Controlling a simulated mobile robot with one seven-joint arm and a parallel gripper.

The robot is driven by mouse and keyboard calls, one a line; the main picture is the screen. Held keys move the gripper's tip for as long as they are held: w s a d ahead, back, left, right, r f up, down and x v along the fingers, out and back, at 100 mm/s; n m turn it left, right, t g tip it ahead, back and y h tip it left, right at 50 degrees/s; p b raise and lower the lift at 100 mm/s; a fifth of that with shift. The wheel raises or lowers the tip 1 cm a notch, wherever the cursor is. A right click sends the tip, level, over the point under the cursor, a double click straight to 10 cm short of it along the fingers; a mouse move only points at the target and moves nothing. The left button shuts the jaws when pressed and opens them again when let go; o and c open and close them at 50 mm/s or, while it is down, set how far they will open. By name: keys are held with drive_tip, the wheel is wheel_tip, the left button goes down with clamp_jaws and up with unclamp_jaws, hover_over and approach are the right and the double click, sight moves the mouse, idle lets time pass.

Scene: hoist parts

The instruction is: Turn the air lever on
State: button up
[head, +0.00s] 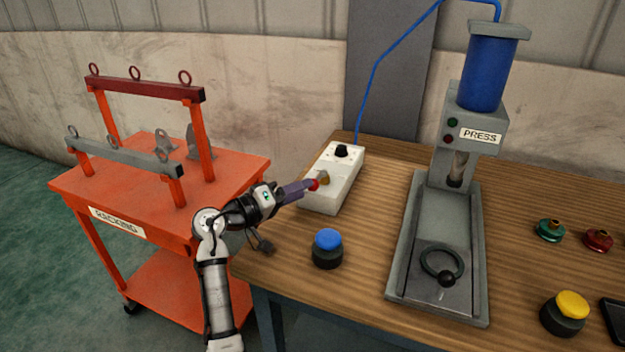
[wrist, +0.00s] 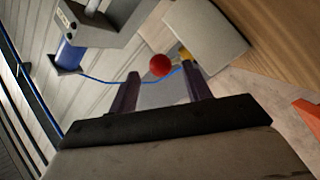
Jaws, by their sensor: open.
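The air lever has a red ball knob (head: 314,185) and a brass-yellow base (head: 323,178) on the near face of a white box (head: 335,188) with a black dial on top. My gripper (head: 306,188) reaches in from the left, its fingertips at the red knob. In the wrist view the red knob (wrist: 160,65) shows just beyond and between the tips of my open gripper (wrist: 162,78). The yellow base (wrist: 186,55) is near the right fingertip. I cannot tell whether the fingers touch the knob.
A blue hose (head: 372,75) runs from the box to the press (head: 470,130). A blue button (head: 327,241) stands on the table (head: 365,265) in front of the box. A yellow button (head: 572,304) is at the right. An orange racking cart (head: 120,190) stands at the left.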

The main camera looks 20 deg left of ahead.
sight(318, 178)
drive_tip(key=shift+p+x, duration=0.4)
drive_tip(key=shift+x, duration=1.85)
drive_tip(key=shift+c, duration=0.2)
clamp_jaws()
